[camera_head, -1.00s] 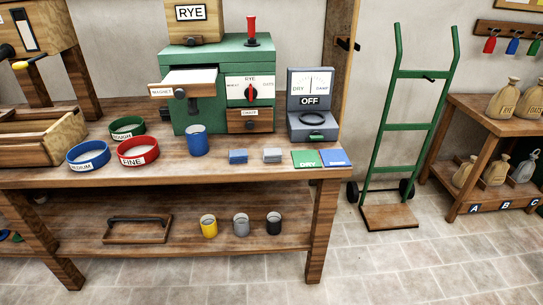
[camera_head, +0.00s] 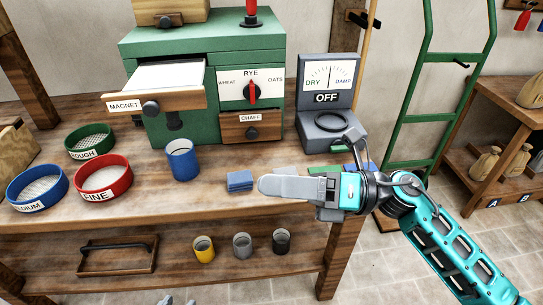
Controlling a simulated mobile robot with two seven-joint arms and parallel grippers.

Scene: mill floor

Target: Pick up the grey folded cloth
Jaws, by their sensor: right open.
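The grey folded cloth does not show now; my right gripper covers the spot on the bench just right of the blue folded cloth (camera_head: 239,181), where it lay earlier. My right gripper (camera_head: 272,187) is open, reaching in from the right over the front of the bench, its grey fingers pointing left towards the blue cloth. I cannot tell how high it is above the cloth or whether it touches it. Small grey tips at the bottom edge look like my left gripper (camera_head: 177,300), mostly out of the picture.
The green machine (camera_head: 205,50) has its magnet drawer (camera_head: 180,99) pulled out. A blue cup (camera_head: 181,160) stands left of the cloths, and the meter (camera_head: 328,100) is behind. My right arm partly covers the green and blue cards. Sieves stand at left.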

